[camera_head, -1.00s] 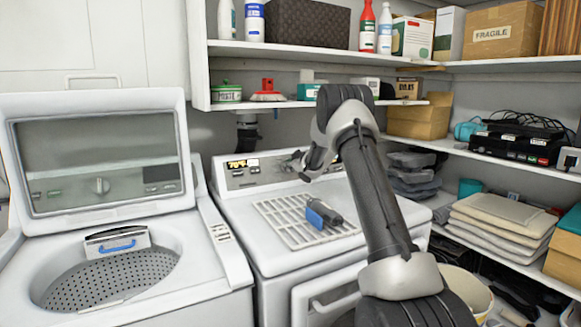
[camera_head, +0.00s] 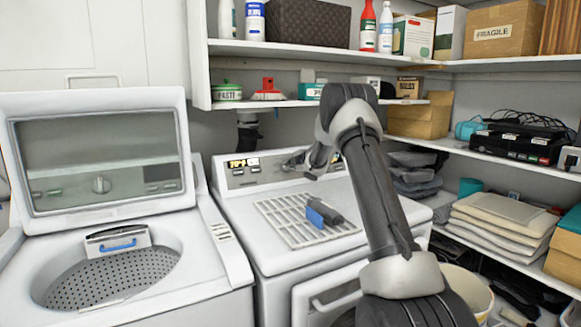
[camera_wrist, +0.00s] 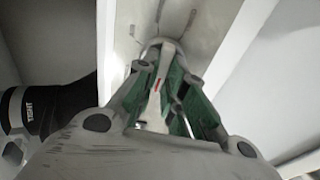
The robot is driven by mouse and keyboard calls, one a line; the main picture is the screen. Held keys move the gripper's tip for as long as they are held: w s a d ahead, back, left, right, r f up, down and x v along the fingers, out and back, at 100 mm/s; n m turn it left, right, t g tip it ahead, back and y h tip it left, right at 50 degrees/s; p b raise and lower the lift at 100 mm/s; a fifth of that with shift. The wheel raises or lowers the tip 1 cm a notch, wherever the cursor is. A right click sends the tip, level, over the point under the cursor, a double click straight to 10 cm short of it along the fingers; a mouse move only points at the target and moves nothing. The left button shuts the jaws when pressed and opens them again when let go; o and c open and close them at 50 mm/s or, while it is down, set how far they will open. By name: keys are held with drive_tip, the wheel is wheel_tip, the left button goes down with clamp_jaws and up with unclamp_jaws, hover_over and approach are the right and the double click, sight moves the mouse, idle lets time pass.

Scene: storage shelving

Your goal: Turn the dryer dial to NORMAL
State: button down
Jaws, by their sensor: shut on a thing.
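The white dryer (camera_head: 245,205) stands in the middle of the head view, with its control panel (camera_head: 262,172) along the back and a small lit display on it. My gripper (camera_head: 294,162) is at that panel, right of the display; the arm hides much of the panel's right part. In the wrist view my gripper (camera_wrist: 165,100) has its green-padded fingers shut around the pale dial (camera_wrist: 157,84), which bears a short red mark. The dial's lettering cannot be read, so I cannot tell its setting.
A blue-and-grey tool (camera_head: 322,212) lies on the dryer's top grille. An open washer (camera_head: 100,245) stands at left. Loaded shelves (camera_head: 330,55) run above and along the right. A dark duct (camera_wrist: 45,105) shows at left in the wrist view.

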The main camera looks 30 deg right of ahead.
drive_tip(key=shift+f+n, duration=0.15)
drive_tip(key=shift+n, duration=2.05)
drive_tip(key=c, duration=1.5)
unclamp_jaws()
drive_tip(key=shift+s, duration=0.1)
drive_tip(key=v, duration=1.2)
drive_tip(key=shift+r, duration=0.2)
